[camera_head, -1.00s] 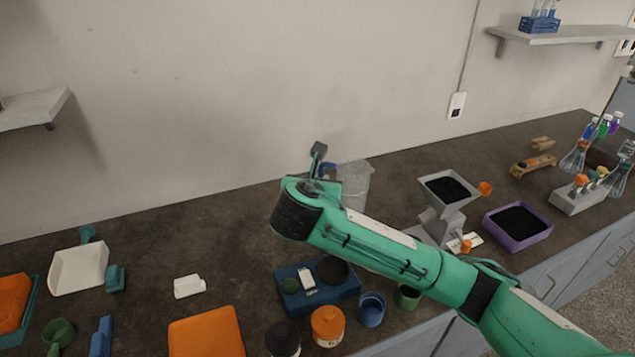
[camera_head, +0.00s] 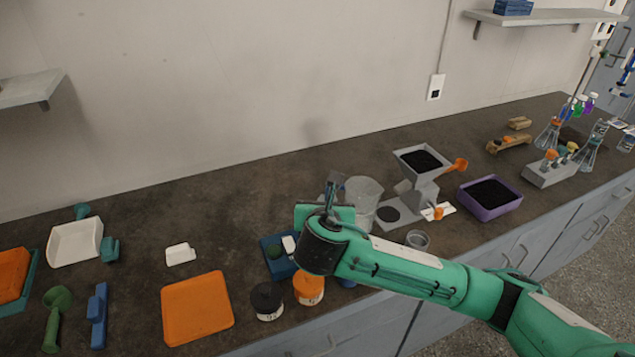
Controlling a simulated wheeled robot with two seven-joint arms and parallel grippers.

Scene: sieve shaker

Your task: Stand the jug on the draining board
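The jug (camera_head: 364,204) is a clear greyish vessel, upright, in the middle of the camera_head view, left of the grey hopper stand. My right gripper (camera_head: 333,188) is at the jug's left side, where a handle would be; the jug has shifted along with it, so it appears shut on the jug. The fingers and grip are mostly hidden by my wrist. I cannot tell whether the jug's base touches the counter. I cannot single out a draining board with certainty. My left gripper is not in view.
The grey hopper stand (camera_head: 423,182) and purple tray (camera_head: 490,211) stand to the right. A small clear cup (camera_head: 418,240) is near the front edge. A blue holder (camera_head: 272,266), orange-lidded jar (camera_head: 309,287) and orange board (camera_head: 197,308) lie left.

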